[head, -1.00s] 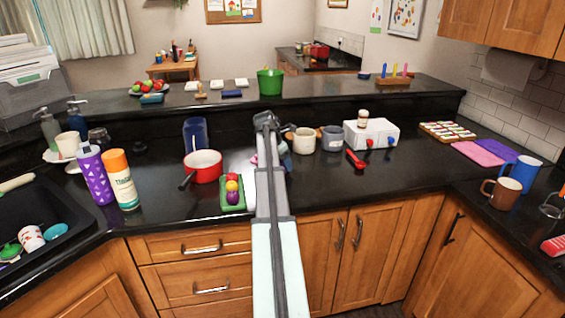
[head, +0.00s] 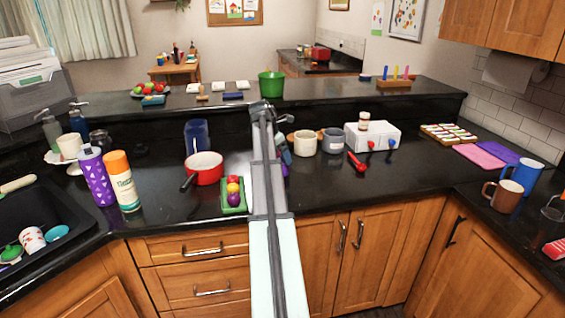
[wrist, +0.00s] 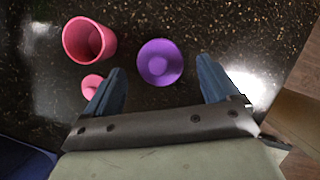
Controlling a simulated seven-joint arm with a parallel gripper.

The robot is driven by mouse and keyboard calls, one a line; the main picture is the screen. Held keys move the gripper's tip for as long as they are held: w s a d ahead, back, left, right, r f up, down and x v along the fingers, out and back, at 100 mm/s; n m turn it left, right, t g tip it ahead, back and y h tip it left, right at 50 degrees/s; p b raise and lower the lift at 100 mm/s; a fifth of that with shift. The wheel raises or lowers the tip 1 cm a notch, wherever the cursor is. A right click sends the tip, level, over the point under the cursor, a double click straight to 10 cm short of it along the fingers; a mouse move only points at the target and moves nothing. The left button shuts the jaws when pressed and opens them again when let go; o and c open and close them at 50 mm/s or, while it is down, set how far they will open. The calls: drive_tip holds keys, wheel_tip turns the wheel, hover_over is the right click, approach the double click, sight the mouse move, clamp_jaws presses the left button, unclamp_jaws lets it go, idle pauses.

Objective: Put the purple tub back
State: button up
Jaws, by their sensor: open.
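The purple tub (wrist: 160,62) stands on the black counter in the wrist view, seen from above. My gripper (wrist: 160,70) is open and empty, its two blue-grey fingers apart on the left and right just below the tub in the picture. How high the fingers are above the tub I cannot tell. In the head view my arm hides most of the area around the tub.
A pink cup (wrist: 88,40) and a small pink disc (wrist: 92,82) lie left of the tub. A red pot (head: 204,168), a green tray (head: 234,197) of toy fruit and a cream mug (head: 305,143) are near my arm. The counter's front edge is close.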

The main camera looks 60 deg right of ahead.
drive_tip(key=v, duration=0.6)
drive_tip(key=shift+r, duration=0.35)
drive_tip(key=shift+w+a, duration=0.15)
